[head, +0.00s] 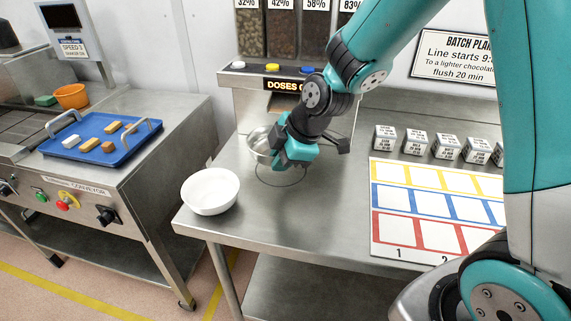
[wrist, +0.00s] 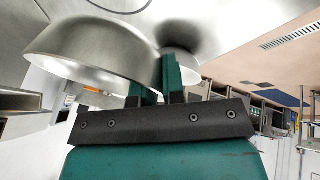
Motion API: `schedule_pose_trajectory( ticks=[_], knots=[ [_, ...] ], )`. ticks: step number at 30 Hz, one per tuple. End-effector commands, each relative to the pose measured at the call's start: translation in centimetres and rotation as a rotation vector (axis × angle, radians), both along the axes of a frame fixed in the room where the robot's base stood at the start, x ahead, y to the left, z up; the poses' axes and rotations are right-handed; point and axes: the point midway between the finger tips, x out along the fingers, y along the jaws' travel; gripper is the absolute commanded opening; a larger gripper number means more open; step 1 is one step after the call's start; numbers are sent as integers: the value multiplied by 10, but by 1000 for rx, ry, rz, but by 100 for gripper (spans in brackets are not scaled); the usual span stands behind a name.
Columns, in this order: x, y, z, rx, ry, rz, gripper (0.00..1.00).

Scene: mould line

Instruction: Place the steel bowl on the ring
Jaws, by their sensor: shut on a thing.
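The steel bowl (head: 258,143) is upright and partly hidden by my gripper (head: 283,152) in the head view. My gripper is shut on the bowl's rim at its right side. In the wrist view the bowl (wrist: 88,52) hangs from the two green fingers (wrist: 162,85). The ring (head: 281,185) is a thin dark circle at the table just below and slightly right of the bowl. Part of the ring is hidden behind the bowl and gripper. A piece of the ring (wrist: 122,11) also shows at the top of the wrist view. The bowl appears held above the table, apart from it.
A white bowl (head: 210,192) stands at the table's left front edge. The dose dispenser (head: 289,88) is behind my gripper. Several labelled blocks (head: 415,142) and a coloured grid board (head: 432,208) are to the right. A blue tray (head: 99,139) rests on the left conveyor.

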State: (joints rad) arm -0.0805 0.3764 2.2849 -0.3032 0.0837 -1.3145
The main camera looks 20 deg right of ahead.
Motion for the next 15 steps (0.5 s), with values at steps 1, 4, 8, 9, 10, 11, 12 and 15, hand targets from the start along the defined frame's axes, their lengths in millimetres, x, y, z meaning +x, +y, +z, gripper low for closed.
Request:
schedule_pose_trajectory(
  ticks=[1, 4, 8, 9, 10, 11, 12, 15],
  knots=[
    [11, -8, 3, 1, -1, -4, 0],
    [28, -20, 3, 0, 0, -3, 0],
    [36, -26, -10, 1, 7, 2, 0],
    [36, -26, -16, 1, 5, 2, 0],
    [36, -26, -20, 0, 5, 1, 0],
    [36, -26, -23, 0, 4, 1, 0],
    [36, -26, -27, 1, 3, 1, 0],
    [36, -26, -33, 1, 2, 1, 0]
  ],
)
